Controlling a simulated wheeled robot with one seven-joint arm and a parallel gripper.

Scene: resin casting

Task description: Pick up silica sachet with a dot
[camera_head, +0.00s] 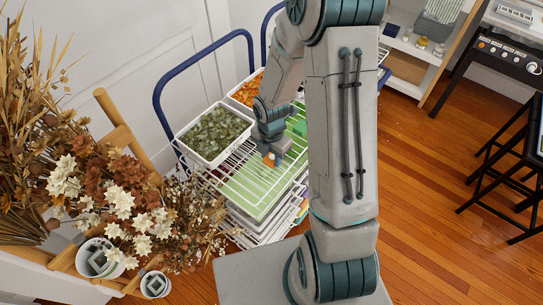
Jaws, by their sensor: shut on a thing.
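My gripper (271,156) is at the end of my folded arm, low over the pale green sheet (240,190) on a white wire rack. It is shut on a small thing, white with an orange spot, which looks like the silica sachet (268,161). Only a little of the sachet shows at the fingertips. I cannot tell whether it touches the sheet or hangs just above it. My wrist hides part of the rack behind it.
A white bin of grey-green pieces (214,133) stands left of my gripper. A bin of orange pieces (246,90) is behind. Blue cart handles (203,48) rise at the back. Dried flowers (110,195) crowd the left. Wooden floor (440,200) is open at the right.

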